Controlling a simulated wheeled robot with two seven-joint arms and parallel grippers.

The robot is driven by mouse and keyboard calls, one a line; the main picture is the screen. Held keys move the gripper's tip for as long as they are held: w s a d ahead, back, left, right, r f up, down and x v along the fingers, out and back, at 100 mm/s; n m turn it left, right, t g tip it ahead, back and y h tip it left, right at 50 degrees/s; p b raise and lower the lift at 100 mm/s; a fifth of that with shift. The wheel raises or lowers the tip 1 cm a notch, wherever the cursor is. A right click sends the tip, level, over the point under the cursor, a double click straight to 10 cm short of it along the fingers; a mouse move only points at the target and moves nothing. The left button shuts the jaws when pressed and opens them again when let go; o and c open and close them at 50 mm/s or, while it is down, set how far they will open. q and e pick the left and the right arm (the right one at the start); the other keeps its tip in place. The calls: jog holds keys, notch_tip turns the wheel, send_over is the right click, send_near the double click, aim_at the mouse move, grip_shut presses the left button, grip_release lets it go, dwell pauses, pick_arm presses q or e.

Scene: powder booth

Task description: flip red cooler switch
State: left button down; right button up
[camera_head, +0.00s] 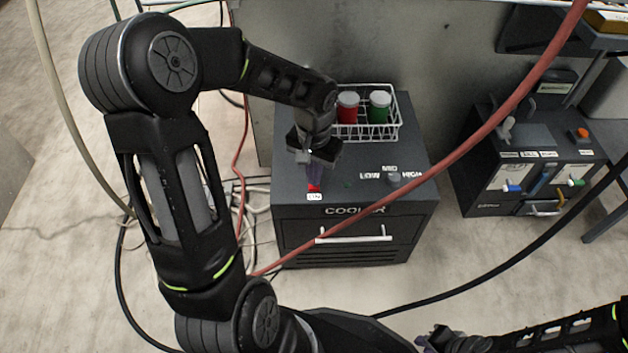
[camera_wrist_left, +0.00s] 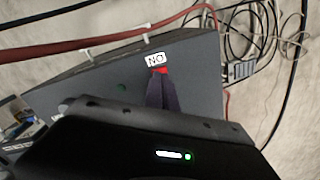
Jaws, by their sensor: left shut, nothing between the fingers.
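The cooler (camera_head: 290,222) is a dark box on the floor with "COOLER" on its front edge. Its red switch (camera_head: 314,188) is a small red patch beside a white "ON" label (camera_head: 315,196) on the top's left side. In the left wrist view, the red switch (camera_wrist_left: 160,70) shows just past my fingertips, below the label (camera_wrist_left: 155,59). My left gripper (camera_head: 314,182) points down at the switch, shut with nothing between its fingers; the fingers hide part of the switch, and I cannot tell whether they touch it. My right gripper (camera_head: 432,340) is low at the bottom edge, its fingers unclear.
A white wire basket (camera_head: 397,128) with a red jar (camera_head: 347,106) and a green jar (camera_head: 379,106) stands on the cooler's back. A knob (camera_head: 393,178) sits right of the switch. A red hose (camera_head: 480,130) crosses in front. Another dark machine (camera_head: 480,190) stands right.

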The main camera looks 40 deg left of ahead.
pick_arm(q)
jog(key=shift+f+b, duration=0.7)
jog(key=shift+f, duration=0.25)
dwell(0.8)
notch_tip(320, 180, up, 7)
jog(key=p, duration=0.6)
dwell(0.8)
